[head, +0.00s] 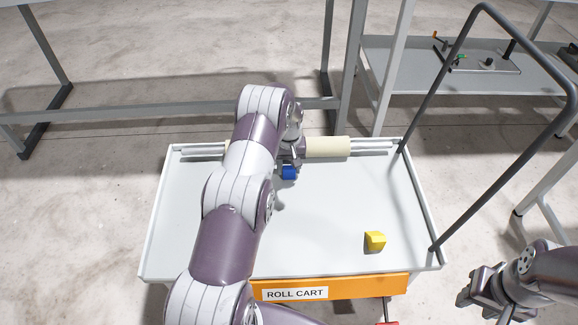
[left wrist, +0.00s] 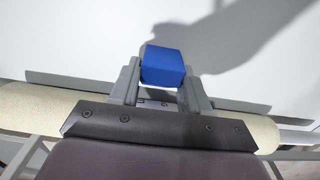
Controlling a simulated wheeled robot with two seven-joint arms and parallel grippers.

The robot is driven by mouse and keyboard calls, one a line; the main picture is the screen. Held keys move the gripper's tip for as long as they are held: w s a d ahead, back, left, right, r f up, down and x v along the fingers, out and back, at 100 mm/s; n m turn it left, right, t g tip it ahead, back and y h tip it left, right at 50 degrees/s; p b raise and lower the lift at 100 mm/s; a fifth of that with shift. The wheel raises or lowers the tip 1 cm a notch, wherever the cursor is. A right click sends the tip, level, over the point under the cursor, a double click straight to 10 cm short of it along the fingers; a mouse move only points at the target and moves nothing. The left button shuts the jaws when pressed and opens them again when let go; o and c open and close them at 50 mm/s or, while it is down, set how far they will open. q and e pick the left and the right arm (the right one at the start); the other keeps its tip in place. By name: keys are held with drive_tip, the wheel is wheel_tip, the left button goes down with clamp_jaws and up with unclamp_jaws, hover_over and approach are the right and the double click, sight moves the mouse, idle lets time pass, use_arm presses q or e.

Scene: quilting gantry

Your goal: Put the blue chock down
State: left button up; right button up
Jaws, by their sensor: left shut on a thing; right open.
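The blue chock (head: 289,173) is between the fingers of my left gripper (head: 287,160), over the far part of the roll cart's top, just in front of the cream roll. In the left wrist view the blue chock (left wrist: 163,66) shows held at the tips of the two grey fingers of my left gripper (left wrist: 160,78). I cannot tell whether the chock touches the cart top. My right gripper (head: 478,297) is open and empty at the lower right, beside the cart. A yellow chock (head: 375,240) sits on the cart's near right part.
The roll cart (head: 330,215) has a raised rim and an orange label plate (head: 330,289) in front. The cream roll (head: 328,147) lies along its far edge. A dark handle (head: 455,130) rises at the right. The middle of the top is clear.

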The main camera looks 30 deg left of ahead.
use_arm(q)
drive_tip(key=o, duration=1.1)
drive_tip(key=s+d+r+m+p, duration=0.1)
drive_tip(key=d+r+p, duration=0.1)
drive_tip(key=r, duration=0.6)
drive_tip(key=s+d+r+p, duration=0.2)
drive_tip(key=r+p, duration=0.1)
drive_tip(key=r, duration=0.5)
drive_tip(key=s+d+r+m, duration=0.2)
drive_tip(key=s+d, duration=0.2)
drive_tip(key=s, duration=0.3)
drive_tip(key=s+d+r+m+t, duration=0.1)
drive_tip(key=s+d+r, duration=0.2)
drive_tip(key=s, duration=0.5)
drive_tip(key=s+d+r+m, duration=0.2)
drive_tip(key=s+d, duration=0.2)
drive_tip(key=s, duration=0.3)
drive_tip(key=shift+s+d+r+m, duration=0.3)
drive_tip(key=shift+s+r, duration=0.1)
